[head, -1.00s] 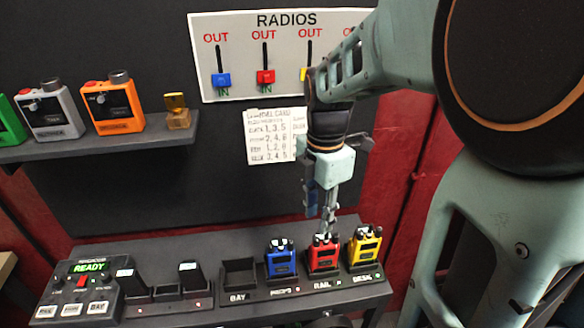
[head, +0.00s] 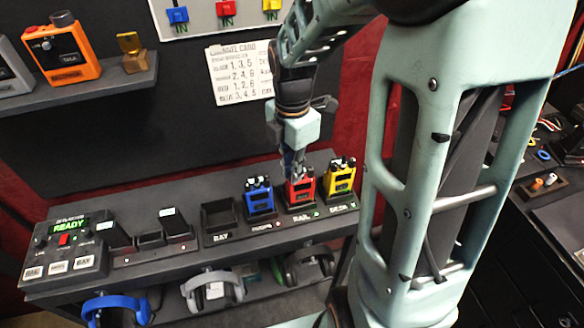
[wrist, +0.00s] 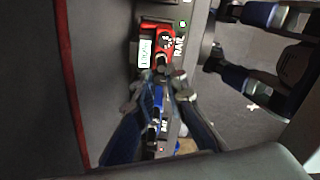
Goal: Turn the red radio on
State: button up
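The red radio (head: 301,192) stands upright in the rack slot labelled RAIL, between the blue radio (head: 259,199) and the yellow radio (head: 340,180). It has dark knobs on top and a pale label. My gripper (head: 296,172) points down at the top of the red radio. In the wrist view the red radio (wrist: 156,45) lies just ahead of my fingertips (wrist: 156,90). The fingers are apart, with part of the blue radio (wrist: 156,98) showing between them. I cannot tell whether a fingertip touches a knob.
Headphones (head: 211,290) hang below. A channel card (head: 240,74) is on the wall. An orange device (head: 62,52) is on the left shelf.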

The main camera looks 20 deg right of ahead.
jog(key=shift+m, duration=0.3)
grip_shut()
jog(key=m, duration=0.2)
jog(key=shift+m, duration=0.3)
jog(key=shift+m+b, duration=0.4)
jog(key=shift+m, duration=1.5)
jog(key=o, duration=0.7)
grip_release()
notch_tip(320, 180, up, 12)
jog(key=shift+r, duration=0.1)
